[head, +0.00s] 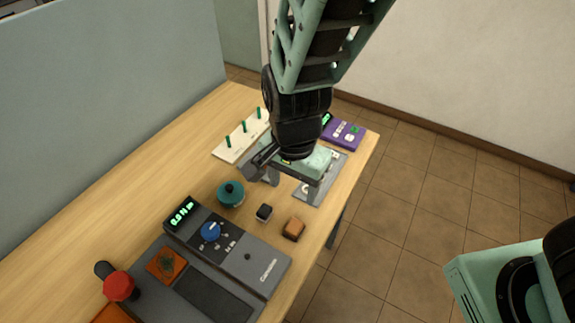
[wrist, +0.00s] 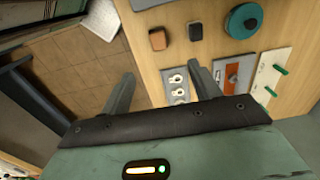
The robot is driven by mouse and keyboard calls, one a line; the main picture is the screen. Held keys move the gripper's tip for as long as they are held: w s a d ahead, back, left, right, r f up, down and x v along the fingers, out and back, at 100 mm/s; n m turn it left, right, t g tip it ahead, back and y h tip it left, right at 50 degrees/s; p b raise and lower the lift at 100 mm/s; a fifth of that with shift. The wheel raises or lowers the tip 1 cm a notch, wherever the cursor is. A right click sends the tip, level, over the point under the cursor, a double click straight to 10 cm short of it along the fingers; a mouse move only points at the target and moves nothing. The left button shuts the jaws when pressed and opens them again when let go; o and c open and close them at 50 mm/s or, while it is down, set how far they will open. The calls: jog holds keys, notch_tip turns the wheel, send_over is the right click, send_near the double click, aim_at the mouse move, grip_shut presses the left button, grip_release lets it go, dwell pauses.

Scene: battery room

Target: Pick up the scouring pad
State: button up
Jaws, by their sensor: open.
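A small brown block (head: 293,228) with an orange-tan side looks most like the scouring pad. It lies flat on the wooden table near its right edge, and it also shows at the top of the wrist view (wrist: 157,39). My gripper (head: 293,186) is open and empty, pointing down over the table beyond the block, above a grey panel (head: 308,194). In the wrist view my two fingers (wrist: 161,73) are spread apart, with the brown block beyond their tips. Nothing is between the fingers.
A grey meter (head: 248,257) is in front. A pegged white board (head: 233,147) and a purple device (head: 344,134) stand farther back. Bare wood (head: 150,185) is at left.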

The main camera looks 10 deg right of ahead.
jog(key=b, duration=0.1)
send_over(294, 226)
jog(key=f, duration=1)
jog(key=shift+s+a+f, duration=0.1)
jog(key=shift+a+f, duration=0.1)
jog(key=shift+f, duration=0.2)
jog(key=shift+d+f, duration=0.15)
jog(key=shift+f, duration=1.25)
jog(key=shift+d+f, duration=0.1)
jog(key=shift+f, duration=1.25)
jog(key=c, duration=1.1)
